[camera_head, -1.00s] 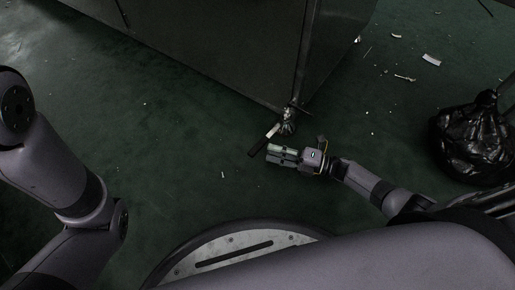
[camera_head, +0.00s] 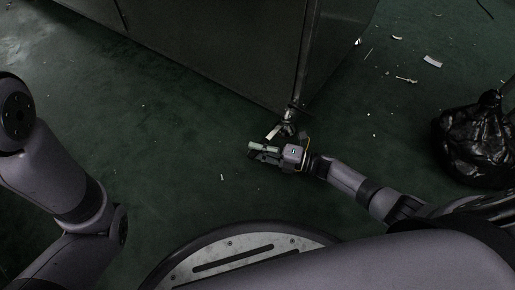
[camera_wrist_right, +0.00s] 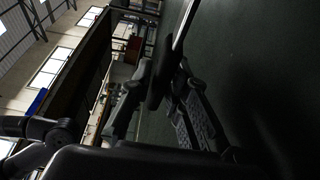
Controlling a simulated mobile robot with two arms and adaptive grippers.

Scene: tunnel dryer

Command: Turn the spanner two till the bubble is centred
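The spanner (camera_head: 273,132) sits at the foot of the cabinet's near corner. Its pale shaft shows in the head view, and its dark grip is mostly hidden by my right gripper (camera_head: 264,150). In the right wrist view the spanner's dark handle (camera_wrist_right: 159,82) and silver shaft lie between the two fingers of that gripper. The fingers look apart, with a gap beside the handle, so it seems around the handle but not clamped. The adjusting foot (camera_head: 289,127) is under the corner. I see no bubble level. My left gripper is out of view; only its arm shows at left.
The large dark cabinet (camera_head: 220,50) stands at the top, its corner above the foot. A black rubbish bag (camera_head: 475,140) lies at right. Small scraps (camera_head: 432,61) litter the green floor at upper right.

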